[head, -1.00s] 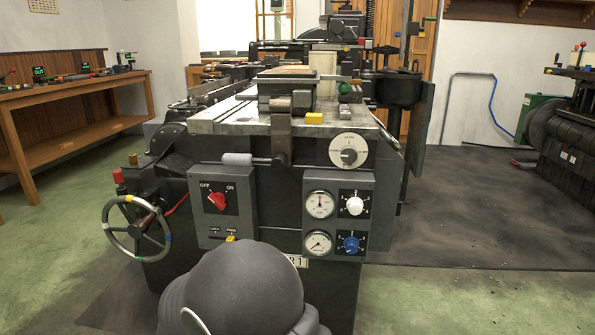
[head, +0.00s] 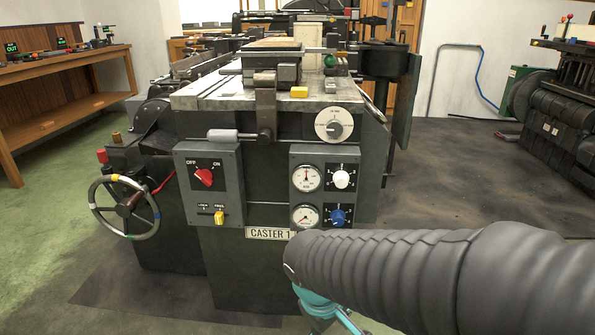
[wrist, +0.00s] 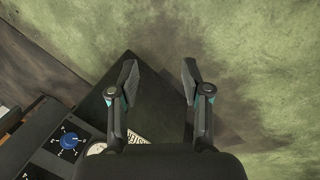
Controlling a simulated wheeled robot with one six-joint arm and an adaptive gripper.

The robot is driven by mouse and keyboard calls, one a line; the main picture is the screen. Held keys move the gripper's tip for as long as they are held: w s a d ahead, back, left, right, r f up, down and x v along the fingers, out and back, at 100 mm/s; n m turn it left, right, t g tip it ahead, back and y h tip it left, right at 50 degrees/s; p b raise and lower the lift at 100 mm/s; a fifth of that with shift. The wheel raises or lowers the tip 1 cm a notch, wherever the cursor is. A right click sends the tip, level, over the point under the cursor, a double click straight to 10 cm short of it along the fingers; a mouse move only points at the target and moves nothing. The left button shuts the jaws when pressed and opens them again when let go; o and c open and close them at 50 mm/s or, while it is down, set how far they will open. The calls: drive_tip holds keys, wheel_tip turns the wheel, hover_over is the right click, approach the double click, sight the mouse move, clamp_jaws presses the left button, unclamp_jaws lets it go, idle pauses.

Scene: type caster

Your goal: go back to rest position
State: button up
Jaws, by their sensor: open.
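My gripper (wrist: 159,85) is open and empty in the wrist view, its two dark fingers apart above the green floor and the lower front of the caster. The caster (head: 222,265) stands ahead, with a name plate (head: 268,233) reading "CASTER 1". Its panels carry a red OFF/ON switch (head: 204,178), a yellow lock lever (head: 219,217), a white knob (head: 342,179) and a blue knob (head: 337,216). The blue knob also shows in the wrist view (wrist: 69,140).
A handwheel (head: 125,207) sticks out at the caster's left. A wooden bench (head: 70,65) stands at the far left and another dark machine (head: 565,110) at the right. Open floor lies left of the caster and between the two machines.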

drive_tip(key=s+d+r+m+t+y+p, duration=0.1)
drive_tip(key=s+d+r+m+t, duration=0.3)
drive_tip(key=d+r, duration=0.5)
wheel_tip(320, 180, up, 2)
drive_tip(key=s+m+y, duration=0.1)
drive_tip(key=s+m, duration=0.1)
drive_tip(key=m, duration=0.1)
drive_tip(key=shift+d+m, duration=0.2)
drive_tip(key=shift+m, duration=0.2)
